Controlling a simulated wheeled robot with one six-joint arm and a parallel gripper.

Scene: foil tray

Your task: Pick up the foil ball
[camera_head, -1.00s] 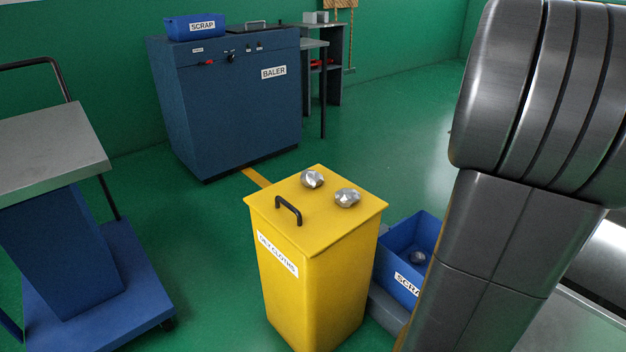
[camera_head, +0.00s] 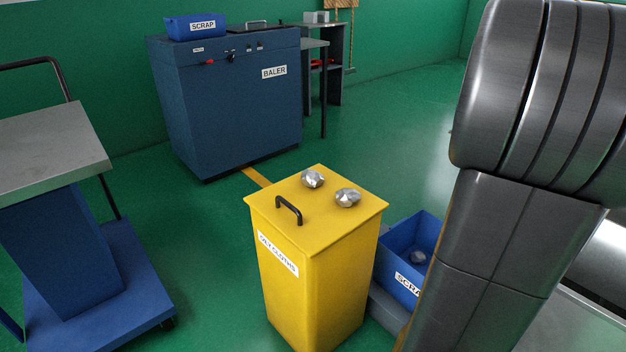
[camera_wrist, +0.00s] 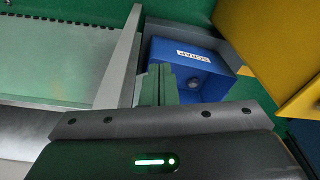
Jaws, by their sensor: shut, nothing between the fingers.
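Two crumpled foil balls lie on the yellow bin's lid in the head view, one at the back (camera_head: 312,179) and one nearer the right edge (camera_head: 347,198). Another foil ball (camera_head: 418,257) lies inside the blue scrap box (camera_head: 392,262) on the right. That box also shows in the wrist view (camera_wrist: 165,60) with a foil ball (camera_wrist: 194,83) in it. My gripper (camera_wrist: 160,78) is shut and empty in the wrist view. Its fingers appear in front of the box's left part and hide some of it. The gripper is not visible in the head view.
The yellow oily-cloths bin (camera_head: 298,300) has a black handle and stands beside the scrap box. A blue baler (camera_head: 230,110) with a second scrap box (camera_head: 190,30) on top stands behind. A blue cart (camera_head: 85,290) is at left. Green floor between them is clear.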

